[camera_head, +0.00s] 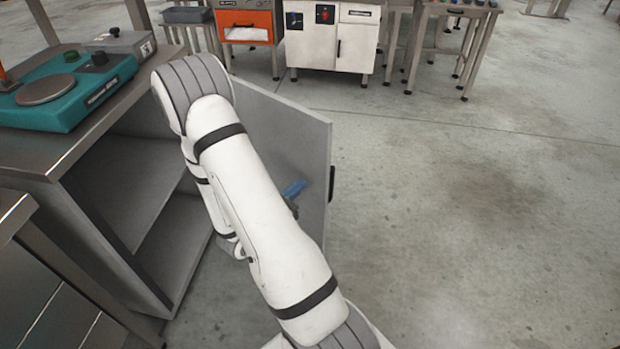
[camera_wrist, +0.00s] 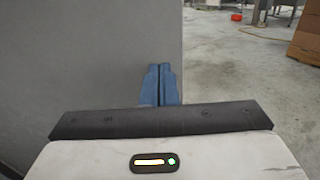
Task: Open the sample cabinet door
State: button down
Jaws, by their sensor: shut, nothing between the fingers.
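The sample cabinet (camera_head: 105,245) stands at the left in the head view, its front open and its shelves showing bare. Its grey door (camera_head: 285,135) is swung well out to the right, with a dark handle (camera_head: 332,184) on its outer edge. My gripper (camera_head: 294,188) is at the inner face of the door, partly hidden behind my arm. In the wrist view the blue fingers of my gripper (camera_wrist: 161,84) are shut together and empty. The grey door panel (camera_wrist: 80,60) fills the left there, close to the fingers; I cannot tell whether they touch it.
A teal scale (camera_head: 60,95) and a grey box (camera_head: 120,42) sit on the cabinet's top. White and orange cabinets (camera_head: 330,40) and metal tables stand at the back. A cardboard box (camera_wrist: 306,35) shows in the wrist view. The floor to the right is clear.

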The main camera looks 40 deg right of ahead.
aim_at(317, 171)
jog(key=shift+w+d+b, duration=0.15)
jog(key=shift+w+d, duration=0.1)
jog(key=shift+d, duration=1)
jog(key=shift+w+d+b, duration=0.15)
jog(key=shift+w+d, duration=0.05)
jog(key=shift+d, duration=1)
